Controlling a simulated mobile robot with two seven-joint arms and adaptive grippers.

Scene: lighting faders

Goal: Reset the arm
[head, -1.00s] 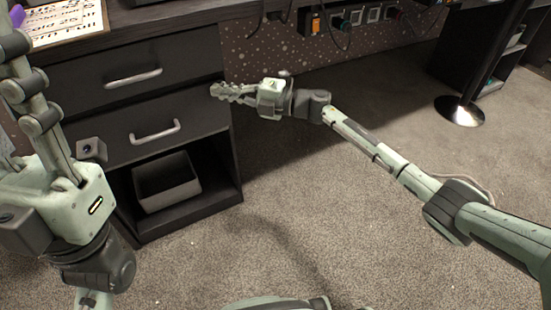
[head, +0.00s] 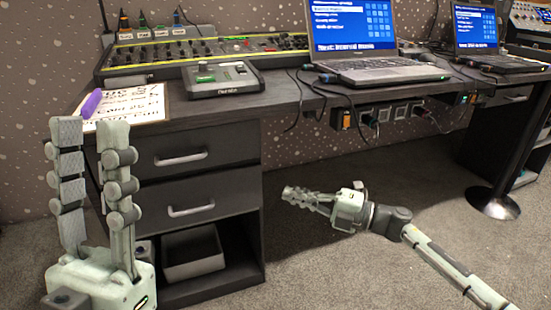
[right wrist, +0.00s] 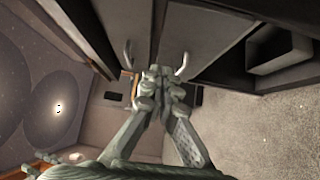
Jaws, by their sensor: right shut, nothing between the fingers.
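My left gripper (head: 92,130) points upright at the left of the head view. Its two segmented fingers stand apart with nothing between them. My right gripper (head: 288,193) is shut and empty, pointing left, low in front of the desk and just right of the drawer unit in the picture. In the right wrist view its fingers (right wrist: 165,75) meet at the tips, with drawer handles behind them. My right arm (head: 440,265) reaches in from the lower right.
The desk (head: 290,103) carries a fader box (head: 215,80), a long mixing console (head: 160,55), a laptop (head: 360,45), and a paper sheet (head: 135,103) with a purple marker (head: 91,103). Closed drawers (head: 185,160) sit above a grey bin (head: 193,255). Carpet (head: 330,265) is clear below.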

